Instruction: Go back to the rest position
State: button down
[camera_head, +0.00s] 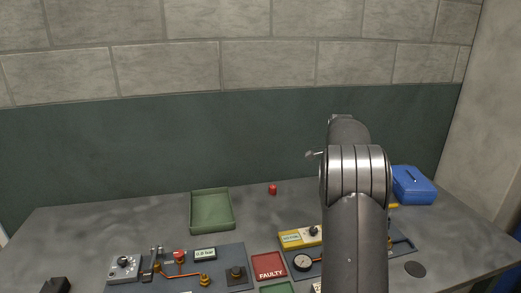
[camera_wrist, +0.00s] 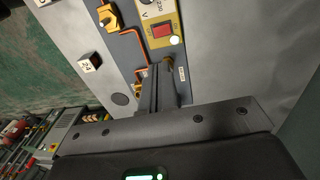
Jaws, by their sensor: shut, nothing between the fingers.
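My gripper (camera_wrist: 160,68) shows in the wrist view with its two dark fingers together and nothing between them. It is over the edge of a grey panel (camera_wrist: 128,50), near a yellow unit with a red switch (camera_wrist: 161,30). I cannot tell the height of the fingertips above it. In the head view my arm rises in front of the bench's right half and hides the gripper.
A white numbered block (camera_wrist: 90,62) shows in the wrist view.

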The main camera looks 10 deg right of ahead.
jog(key=s+a+r+n+t, duration=0.3)
jog(key=s+a+r+n, duration=0.7)
jog(key=s+a, duration=0.6)
jog(key=s+a+f+n+t, duration=0.1)
jog(key=s+a+n, duration=0.3)
jog(key=s, duration=0.5)
jog(key=s+a+f+n+t, duration=0.2)
jog(key=s+a, duration=0.4)
jog(key=s, duration=0.4)
jog(key=shift+s+a+f+n, duration=0.15)
jog(key=shift+a+f+n, duration=0.15)
jog(key=shift+f+n, duration=0.55)
